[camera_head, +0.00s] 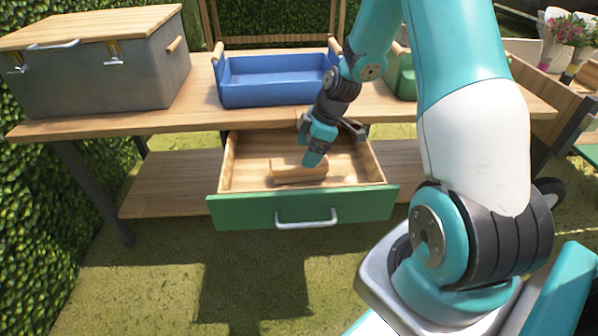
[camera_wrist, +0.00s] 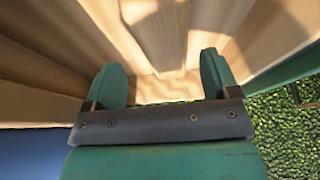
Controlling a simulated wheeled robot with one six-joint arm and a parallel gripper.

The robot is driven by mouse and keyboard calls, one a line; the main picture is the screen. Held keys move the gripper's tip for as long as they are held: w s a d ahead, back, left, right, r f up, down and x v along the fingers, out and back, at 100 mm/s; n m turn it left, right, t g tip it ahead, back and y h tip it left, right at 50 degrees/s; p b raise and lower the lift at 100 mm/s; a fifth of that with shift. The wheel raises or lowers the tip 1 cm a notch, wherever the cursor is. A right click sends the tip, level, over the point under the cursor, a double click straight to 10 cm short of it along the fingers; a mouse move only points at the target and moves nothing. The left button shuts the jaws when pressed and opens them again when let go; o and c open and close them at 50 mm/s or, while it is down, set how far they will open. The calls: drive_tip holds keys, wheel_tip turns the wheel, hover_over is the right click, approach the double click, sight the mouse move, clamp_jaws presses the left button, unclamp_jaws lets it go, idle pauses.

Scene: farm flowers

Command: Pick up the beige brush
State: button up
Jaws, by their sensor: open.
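A beige, wood-coloured block that looks like the brush (camera_head: 290,176) lies inside the open drawer (camera_head: 375,191). My gripper (camera_head: 314,160) points down into the drawer, just above or at the brush's right part; whether it touches cannot be told. In the wrist view, the two teal fingers of my gripper (camera_wrist: 161,65) stand apart, with pale wooden surfaces beyond and between them. Which of these surfaces belong to the brush is unclear there. The gripper hides part of the brush in the head view.
The drawer has a green front with a metal handle (camera_head: 306,222) and low wooden walls close around the gripper. On the wooden table (camera_head: 125,124) above stand a grey chest (camera_head: 105,82) and a blue crate (camera_head: 275,94). A green crate (camera_head: 402,82) is partly hidden behind my arm.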

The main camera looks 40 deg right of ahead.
sight(299, 166)
drive_tip(key=b+x, duration=0.1)
drive_tip(key=x, duration=0.1)
drive_tip(key=b+x, duration=0.1)
drive_tip(key=x, duration=0.2)
drive_tip(key=shift+s+a, duration=0.2)
drive_tip(key=shift+a, duration=0.05)
drive_tip(key=c, duration=1.1)
drive_tip(key=shift+o, duration=0.2)
drive_tip(key=shift+r, duration=0.15)
wheel_tip(299, 166, up, 20)
drive_tip(key=p, duration=0.6)
drive_tip(key=shift+o, duration=1)
drive_tip(key=shift+w+a+p, duration=0.1)
drive_tip(key=shift+p, duration=0.3)
drive_tip(key=shift+c, duration=0.3)
